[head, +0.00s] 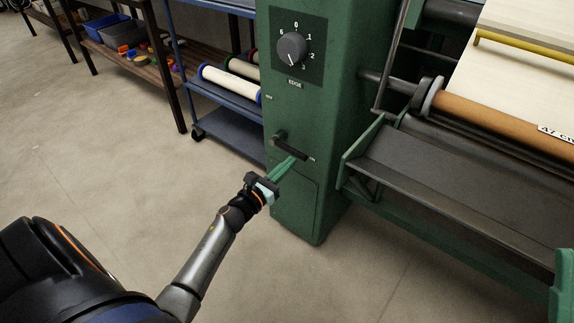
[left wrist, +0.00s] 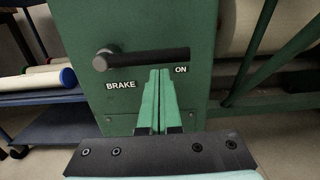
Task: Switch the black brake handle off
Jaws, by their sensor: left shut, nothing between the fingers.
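The black brake handle (head: 291,147) sits low on the front of the green machine column (head: 310,190). In the left wrist view the handle (left wrist: 148,58) lies nearly level, its pivot at the left by the word BRAKE and its free end at the right just above the word ON. My left gripper (head: 294,160) is shut and empty. In the left wrist view its green fingertips (left wrist: 159,72) are side by side just below the bar, toward its right half. I cannot tell whether they touch it. My right gripper is not in view.
Above the handle is a round dial (head: 291,48) labelled EDGE. A green machine with rollers and a dark tray (head: 430,180) stands to the right. A blue cart (head: 225,100) with rolls stands behind left. The floor (head: 130,170) in front is clear.

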